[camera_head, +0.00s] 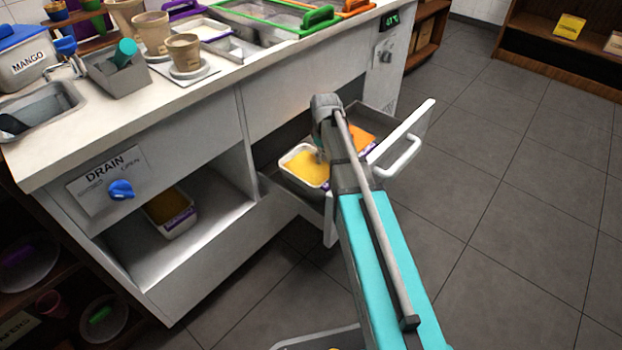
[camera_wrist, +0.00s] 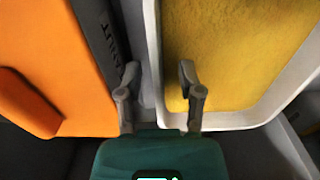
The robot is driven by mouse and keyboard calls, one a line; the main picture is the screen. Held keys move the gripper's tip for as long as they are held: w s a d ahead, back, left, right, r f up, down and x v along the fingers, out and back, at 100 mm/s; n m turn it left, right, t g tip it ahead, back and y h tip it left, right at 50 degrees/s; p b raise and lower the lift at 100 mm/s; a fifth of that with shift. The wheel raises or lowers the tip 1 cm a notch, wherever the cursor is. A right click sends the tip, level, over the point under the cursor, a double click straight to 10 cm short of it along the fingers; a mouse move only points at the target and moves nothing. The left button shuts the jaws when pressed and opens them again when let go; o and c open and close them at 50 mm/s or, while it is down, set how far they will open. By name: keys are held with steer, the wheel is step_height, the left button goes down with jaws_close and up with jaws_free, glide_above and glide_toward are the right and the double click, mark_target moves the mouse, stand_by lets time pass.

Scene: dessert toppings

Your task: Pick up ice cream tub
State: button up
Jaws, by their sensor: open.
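A white ice cream tub (camera_head: 289,166) with yellow contents sits in the open drawer. It also fills the right of the wrist view (camera_wrist: 240,55). My gripper (camera_wrist: 158,78) is open at the tub's near end. One finger is left of the tub's white side rim, by the gap. The other is over the yellow contents, so the rim runs between them. I cannot tell whether the fingers touch it. A tub with an orange lid (camera_wrist: 45,60) is beside it, and its orange top shows past my arm in the head view (camera_head: 362,139).
The pulled-out drawer has a white front with a handle (camera_head: 401,157). Another yellow tub (camera_head: 181,222) sits in the open compartment at left. The counter above holds cups (camera_head: 184,53) and a metal bin (camera_head: 117,75). Open tiled floor lies right.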

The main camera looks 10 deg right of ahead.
jaws_close()
steer(key=shift+r, duration=0.25)
stand_by(0.4)
step_height(320, 180, up, 10)
steer(key=p, duration=1)
steer(key=shift+f, duration=0.25)
steer(key=shift+r, duration=0.1)
stand_by(0.4)
step_height(320, 180, up, 47)
steer(key=p, duration=4.7)
steer(key=shift+r+p, duration=0.15)
steer(key=shift+p, duration=0.15)
